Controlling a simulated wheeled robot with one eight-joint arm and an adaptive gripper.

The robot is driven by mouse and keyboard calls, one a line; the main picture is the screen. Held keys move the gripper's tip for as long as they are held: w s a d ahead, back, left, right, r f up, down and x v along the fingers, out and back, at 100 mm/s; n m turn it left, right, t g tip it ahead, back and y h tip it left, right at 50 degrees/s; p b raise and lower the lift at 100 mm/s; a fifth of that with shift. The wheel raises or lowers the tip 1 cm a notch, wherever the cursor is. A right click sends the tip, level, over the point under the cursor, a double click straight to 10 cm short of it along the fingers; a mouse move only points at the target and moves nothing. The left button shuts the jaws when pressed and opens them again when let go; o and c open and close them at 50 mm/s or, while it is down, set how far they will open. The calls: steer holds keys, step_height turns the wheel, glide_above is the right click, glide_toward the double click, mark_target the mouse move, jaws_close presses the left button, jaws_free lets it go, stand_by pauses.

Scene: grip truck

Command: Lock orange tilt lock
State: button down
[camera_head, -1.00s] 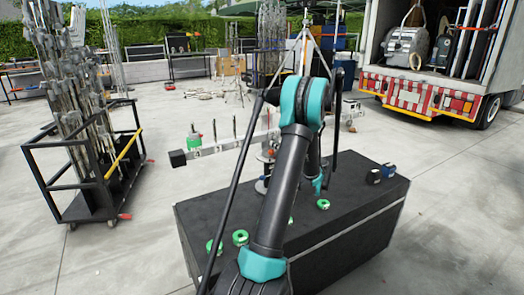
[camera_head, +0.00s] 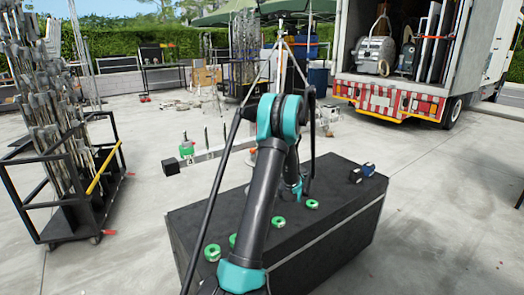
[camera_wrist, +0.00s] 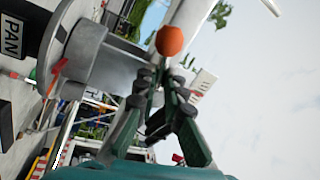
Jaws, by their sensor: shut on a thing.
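The round orange knob of the tilt lock (camera_wrist: 170,40) shows in the wrist view at my fingertips. My gripper (camera_wrist: 158,78) has its dark green fingers drawn together just below the knob, shut on the lock's lever; the stem between them is mostly hidden. A grey metal head (camera_wrist: 100,60) with a "PAN" label (camera_wrist: 13,38) is beside the fingers. In the head view my arm hides the gripper and the lock. A long beam (camera_head: 205,156) with a green part (camera_head: 186,148) sticks out to the left behind my arm.
A large black case (camera_head: 335,220) with several green rings (camera_head: 312,204) stands in front of me. A cart of metal stands (camera_head: 60,205) is at left, an open truck (camera_head: 400,100) at back right. Open concrete lies between them.

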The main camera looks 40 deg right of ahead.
steer(key=shift+a+r+m+h, duration=0.1)
steer(key=shift+r+m+h, duration=0.15)
steer(key=shift+m, duration=0.75)
steer(key=shift+r+m+h, duration=0.1)
steer(key=shift+m+h, duration=0.15)
steer(key=shift+m, duration=0.75)
steer(key=c, duration=1.9)
jaws_free()
steer(key=shift+s, duration=0.1)
steer(key=s+f, duration=0.2)
steer(key=s, duration=0.9)
steer(key=shift+s+a+f, duration=0.15)
steer(key=shift+s+a, duration=0.15)
